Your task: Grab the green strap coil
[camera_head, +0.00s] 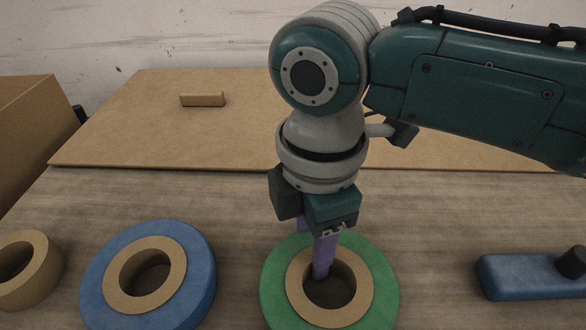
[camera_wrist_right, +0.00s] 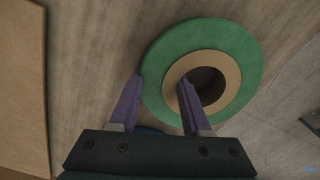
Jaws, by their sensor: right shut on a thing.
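The green strap coil (camera_head: 382,287), a green ring around a tan core, lies flat on the table at the front middle. It also fills the upper part of the right wrist view (camera_wrist_right: 205,35). My right gripper (camera_head: 314,248) comes down on the coil's far-left side. One purple finger is in the core's hole and the other is outside the green rim, so the jaws (camera_wrist_right: 160,95) are shut on the ring wall. The coil appears to rest on the table. My left gripper is not in view.
A blue coil (camera_head: 203,265) lies left of the green one, with a tan ring (camera_head: 52,265) at the far left. A blue block with a black knob (camera_head: 520,277) lies right. A brown board (camera_head: 130,125) with a small tan block (camera_head: 202,99) lies behind. A cardboard box (camera_head: 35,130) stands left.

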